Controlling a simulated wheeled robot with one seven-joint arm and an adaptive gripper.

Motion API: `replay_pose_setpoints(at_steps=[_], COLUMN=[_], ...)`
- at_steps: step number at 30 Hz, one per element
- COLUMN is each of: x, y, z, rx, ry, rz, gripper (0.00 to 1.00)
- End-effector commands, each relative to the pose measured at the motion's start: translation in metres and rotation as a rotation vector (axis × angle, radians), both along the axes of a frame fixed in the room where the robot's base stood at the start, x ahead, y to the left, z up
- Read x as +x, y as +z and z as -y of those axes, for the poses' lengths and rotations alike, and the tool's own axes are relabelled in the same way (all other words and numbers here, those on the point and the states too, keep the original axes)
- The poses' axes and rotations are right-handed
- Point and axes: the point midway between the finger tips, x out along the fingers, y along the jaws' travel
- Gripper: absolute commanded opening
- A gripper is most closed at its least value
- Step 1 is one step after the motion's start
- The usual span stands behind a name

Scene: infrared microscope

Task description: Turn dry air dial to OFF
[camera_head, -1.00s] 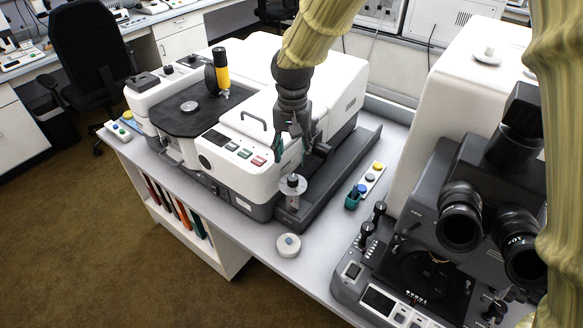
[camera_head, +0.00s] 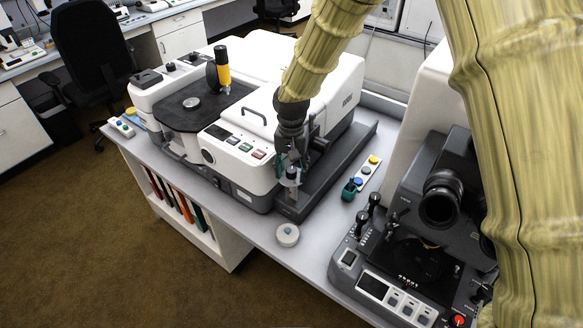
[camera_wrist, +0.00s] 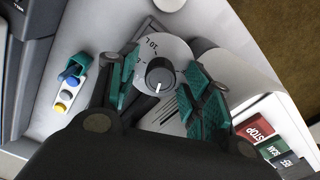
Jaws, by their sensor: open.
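The dry air dial is a round white disc with printed numbers and a black-rimmed grey knob (camera_wrist: 160,75); a white pointer line runs down toward the lower left in the wrist view. In the head view the dial (camera_head: 292,181) sits at the front right of the white instrument, partly hidden by my gripper (camera_head: 291,163). My gripper (camera_wrist: 163,84) points down over the dial, open, with one green-padded finger on each side of the knob. Gaps show between the pads and the knob. The OFF mark cannot be read.
The white instrument (camera_head: 262,110) with STOP and SCAN buttons (camera_wrist: 255,131) stands beside the dial. A small round white puck (camera_head: 288,235) lies in front. A button strip (camera_head: 369,173) with a teal holder (camera_head: 350,189) lies to the right. A dark microscope (camera_head: 440,215) stands further right.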

Motion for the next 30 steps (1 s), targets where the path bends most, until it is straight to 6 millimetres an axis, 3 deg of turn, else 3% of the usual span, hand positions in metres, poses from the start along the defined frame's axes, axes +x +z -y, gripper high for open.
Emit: replay_pose_setpoints(at_steps=[2, 9, 22, 30], x=[-0.0001, -0.0005, -0.001, -0.0012], y=[0.0003, 0.0007, 0.0003, 0.0003], z=[0.0, 0.0, 0.0001, 0.0], rx=[0.0, 0.0, 0.0, 0.001], ry=[0.0, 0.0, 0.022, 0.152], rz=[0.0, 0.0, -0.001, -0.003], gripper=[0.46, 0.03, 0.03, 0.03])
